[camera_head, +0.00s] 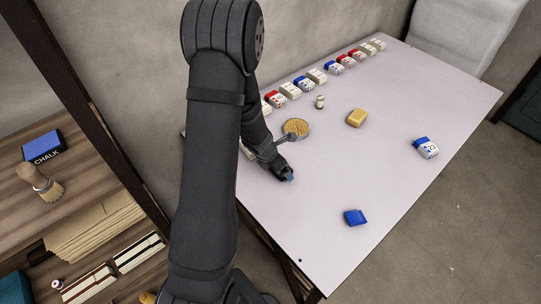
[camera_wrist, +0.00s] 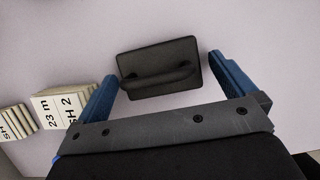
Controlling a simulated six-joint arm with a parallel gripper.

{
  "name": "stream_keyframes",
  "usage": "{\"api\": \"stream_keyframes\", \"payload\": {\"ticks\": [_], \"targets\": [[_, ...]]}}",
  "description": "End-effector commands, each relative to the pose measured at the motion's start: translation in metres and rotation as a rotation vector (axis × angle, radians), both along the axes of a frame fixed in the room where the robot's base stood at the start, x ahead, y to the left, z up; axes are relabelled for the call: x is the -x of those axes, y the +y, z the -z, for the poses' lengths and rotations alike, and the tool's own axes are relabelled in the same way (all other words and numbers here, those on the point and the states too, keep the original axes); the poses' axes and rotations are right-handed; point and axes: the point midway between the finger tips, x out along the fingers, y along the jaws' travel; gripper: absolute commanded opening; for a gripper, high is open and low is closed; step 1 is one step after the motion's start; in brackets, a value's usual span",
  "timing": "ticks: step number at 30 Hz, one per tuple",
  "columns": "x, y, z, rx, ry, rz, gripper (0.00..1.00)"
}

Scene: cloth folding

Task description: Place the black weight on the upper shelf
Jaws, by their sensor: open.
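The black weight (camera_wrist: 160,68) is a dark rectangular block with a bar handle across its top. In the wrist view it lies on the light table between the two blue fingers of my gripper (camera_wrist: 162,67). My gripper is open, with a gap visible on both sides of the weight. In the head view my gripper (camera_head: 286,174) is low over the table's left part, and I cannot make out the weight there.
Marked white, red and blue blocks (camera_head: 305,83) line the table's back edge. A dark post (camera_head: 95,110) stands between shelving and table. The table's right part is mostly clear.

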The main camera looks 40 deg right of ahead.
Motion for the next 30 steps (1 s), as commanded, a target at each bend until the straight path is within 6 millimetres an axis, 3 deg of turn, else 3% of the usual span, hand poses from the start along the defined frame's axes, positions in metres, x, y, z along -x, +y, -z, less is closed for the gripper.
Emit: {"api": "stream_keyframes", "payload": {"ticks": [30], "targets": [[-0.007,0.060,-0.144,0.002,-0.002,-0.001,1.00]]}}
